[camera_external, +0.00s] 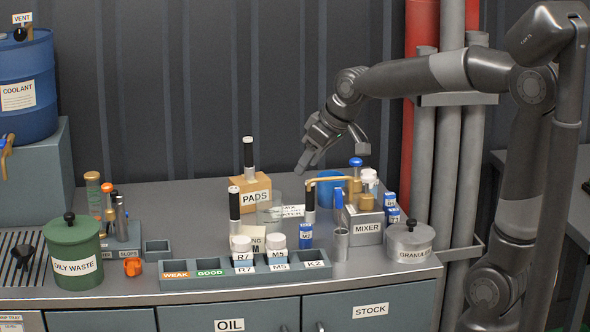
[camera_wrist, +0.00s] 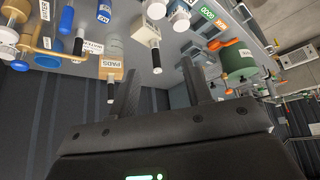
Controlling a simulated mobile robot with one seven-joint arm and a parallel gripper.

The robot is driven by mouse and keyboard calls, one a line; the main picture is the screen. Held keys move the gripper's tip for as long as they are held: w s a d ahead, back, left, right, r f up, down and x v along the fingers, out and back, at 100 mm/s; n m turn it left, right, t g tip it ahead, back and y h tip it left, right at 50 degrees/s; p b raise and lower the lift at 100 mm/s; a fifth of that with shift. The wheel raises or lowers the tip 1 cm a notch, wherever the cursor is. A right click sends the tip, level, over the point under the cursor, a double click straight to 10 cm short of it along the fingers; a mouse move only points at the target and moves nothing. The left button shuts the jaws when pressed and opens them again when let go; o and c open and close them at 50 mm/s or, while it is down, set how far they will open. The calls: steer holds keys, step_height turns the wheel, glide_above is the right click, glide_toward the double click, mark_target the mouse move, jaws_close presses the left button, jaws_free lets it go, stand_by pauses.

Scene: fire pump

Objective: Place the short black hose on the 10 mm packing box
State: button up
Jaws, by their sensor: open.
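Three upright black cylinders with pale tops show; I cannot tell for certain which is the short black hose. One (camera_external: 235,207) stands at the packing box (camera_external: 257,240), whose label is partly hidden by white-capped jars. Another (camera_external: 248,157) stands on the PADS box (camera_external: 253,193). The third (camera_external: 310,203) stands beside the MIX WATER label. In the wrist view, cylinders show at the packing box (camera_wrist: 156,60) and the PADS box (camera_wrist: 110,91), with the third cylinder (camera_wrist: 78,43) farther left. My gripper (camera_external: 335,158) is open and empty, above and behind the boxes.
A labelled rack (camera_external: 205,275) runs along the front. The MIXER block (camera_external: 367,227), bottles and a GRANULES tin (camera_external: 408,244) crowd the right. The OILY WASTE bin (camera_external: 74,255) stands at left. The bench (camera_external: 180,210) is clear left of the PADS box.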

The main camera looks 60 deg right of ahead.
steer(key=s+f, duration=0.2)
steer(key=s, duration=0.9)
steer(key=s+f+m, duration=0.1)
steer(key=s+f, duration=0.1)
steer(key=s, duration=0.9)
steer(key=shift+a, duration=0.35)
steer(key=shift+o, duration=0.5)
steer(key=shift+w+r, duration=0.1)
